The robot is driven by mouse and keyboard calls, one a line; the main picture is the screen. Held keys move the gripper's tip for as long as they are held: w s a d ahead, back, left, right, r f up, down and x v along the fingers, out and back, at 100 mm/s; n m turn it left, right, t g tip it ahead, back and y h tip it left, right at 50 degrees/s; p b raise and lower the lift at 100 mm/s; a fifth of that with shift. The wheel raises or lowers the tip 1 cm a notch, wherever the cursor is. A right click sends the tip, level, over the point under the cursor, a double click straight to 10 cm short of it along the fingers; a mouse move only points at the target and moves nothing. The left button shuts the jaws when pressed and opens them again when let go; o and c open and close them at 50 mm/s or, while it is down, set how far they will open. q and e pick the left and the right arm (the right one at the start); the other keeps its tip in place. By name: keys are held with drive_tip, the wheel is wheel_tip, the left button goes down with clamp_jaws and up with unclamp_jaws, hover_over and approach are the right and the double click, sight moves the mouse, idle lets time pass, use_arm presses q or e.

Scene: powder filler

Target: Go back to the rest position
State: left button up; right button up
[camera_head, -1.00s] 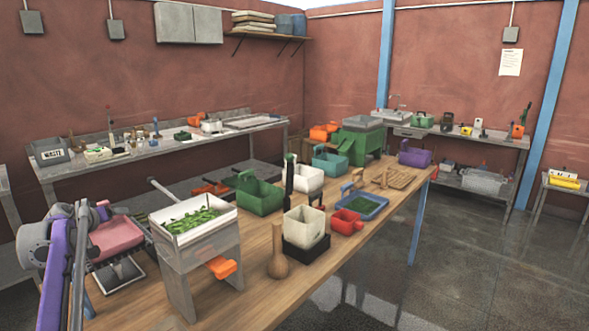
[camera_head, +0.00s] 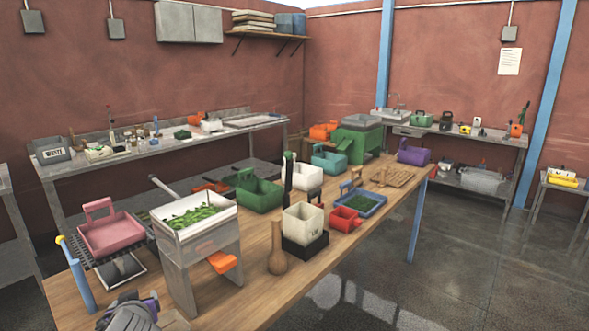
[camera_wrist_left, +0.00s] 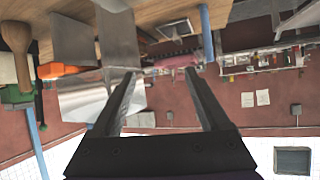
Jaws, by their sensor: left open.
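My left gripper (camera_wrist_left: 162,92) is open in the left wrist view, with two dark fingers apart and nothing between them. That view is upside down. In the head view, a grey and purple part of my left arm shows at the bottom left, by the front edge of the wooden table (camera_head: 250,312). It is low beside the powder filler (camera_head: 190,255), a grey stand with a white hopper holding green leaves and an orange lever (camera_head: 222,262). The filler also shows in the left wrist view (camera_wrist_left: 118,35). My right gripper is not in view.
A pink scoop-shaped bin (camera_head: 108,238) sits behind the arm, near a blue post with a yellow tip (camera_head: 75,272). A wooden pestle (camera_head: 277,250), a white bin (camera_head: 303,222), a green bin (camera_head: 260,195) and a red scoop (camera_head: 344,218) stand on the table. The right floor is clear.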

use_arm(q)
drive_tip(key=s+d+f+m+g+h, duration=0.2)
drive_tip(key=s+d+f+h, duration=0.1)
drive_tip(key=s+d+f, duration=0.4)
drive_tip(key=s+d+f+m+g+h, duration=0.3)
drive_tip(key=s+d+f, duration=0.5)
drive_tip(key=s+f, duration=0.5)
drive_tip(key=shift+s+d+f+m+h, duration=0.3)
drive_tip(key=shift+s, duration=0.85)
